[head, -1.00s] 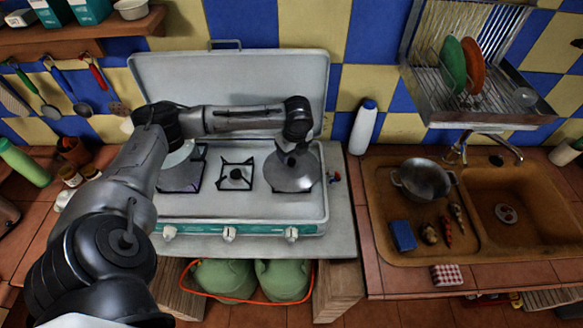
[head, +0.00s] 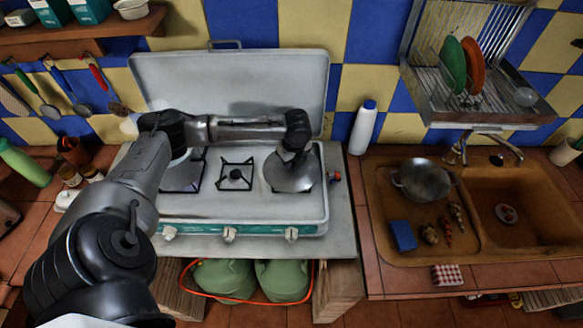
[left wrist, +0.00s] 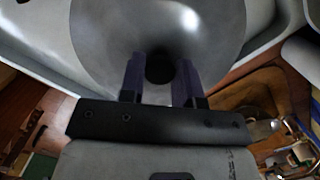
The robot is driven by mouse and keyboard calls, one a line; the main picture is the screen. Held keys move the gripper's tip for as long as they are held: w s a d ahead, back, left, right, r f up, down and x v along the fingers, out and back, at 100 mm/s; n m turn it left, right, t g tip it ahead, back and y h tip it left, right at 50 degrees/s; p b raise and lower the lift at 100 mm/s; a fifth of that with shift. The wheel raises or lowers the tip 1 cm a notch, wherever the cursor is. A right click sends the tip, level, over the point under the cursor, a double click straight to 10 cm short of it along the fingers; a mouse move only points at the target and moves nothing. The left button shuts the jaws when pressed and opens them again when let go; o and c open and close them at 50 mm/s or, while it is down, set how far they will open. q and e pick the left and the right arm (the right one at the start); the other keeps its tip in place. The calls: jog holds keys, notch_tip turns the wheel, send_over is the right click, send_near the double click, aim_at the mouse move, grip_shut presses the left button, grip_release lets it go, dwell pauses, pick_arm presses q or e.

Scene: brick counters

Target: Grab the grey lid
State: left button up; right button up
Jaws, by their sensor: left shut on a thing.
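The grey lid (head: 290,178) is a round metal cone at the right burner of the stove, and its top is partly covered by my gripper in the head view. It fills the upper middle of the left wrist view (left wrist: 110,45). Its dark knob (left wrist: 160,68) shows between my fingers there. My left gripper (left wrist: 159,82) is shut on the knob, coming from above; in the head view (head: 297,156) its fingers are hard to make out. My right gripper is not in view.
The stove (head: 240,211) has a raised back cover (head: 240,80) behind the lid. The middle burner (head: 235,174) is bare. To the right are a white bottle (head: 363,128) and a sink (head: 480,255) with a metal pot (head: 421,181) and a blue sponge (head: 403,235).

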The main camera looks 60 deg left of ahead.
pick_arm(q)
jog(key=c, duration=0.4)
jog(key=shift+r, duration=0.1)
